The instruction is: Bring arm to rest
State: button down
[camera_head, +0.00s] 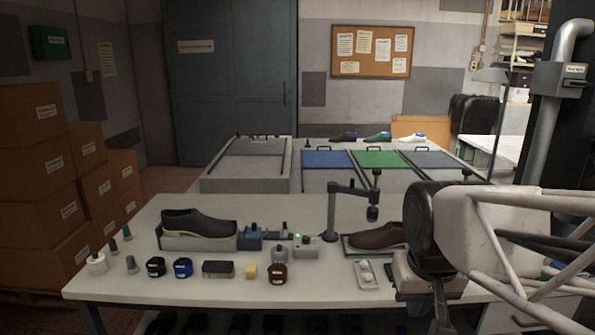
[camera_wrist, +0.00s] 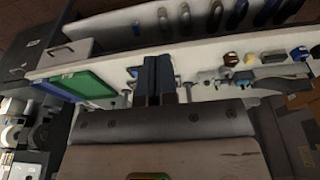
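My arm reaches in from the right in the head view, past the right part of the white workbench (camera_head: 200,292). My gripper shows in the wrist view (camera_wrist: 157,62) as two dark blue fingers side by side, with no clear gap and nothing seen between them. In the head view its fingertips cannot be made out. A dark shoe on a last (camera_head: 195,222) lies on a grey holder at the bench's left. A brown shoe (camera_head: 378,237) lies on a tray at the right, partly hidden behind my arm.
A post with a side arm (camera_head: 333,210) stands mid-bench. Small jars, a brush (camera_head: 217,268) and a white tray (camera_head: 366,275) lie near the front. Behind is a table with blue (camera_head: 327,158) and green (camera_head: 379,158) panels. Boxes (camera_head: 30,180) are stacked left.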

jog(key=s+f, duration=0.4)
jog(key=s, duration=0.2)
jog(key=shift+a, duration=0.15)
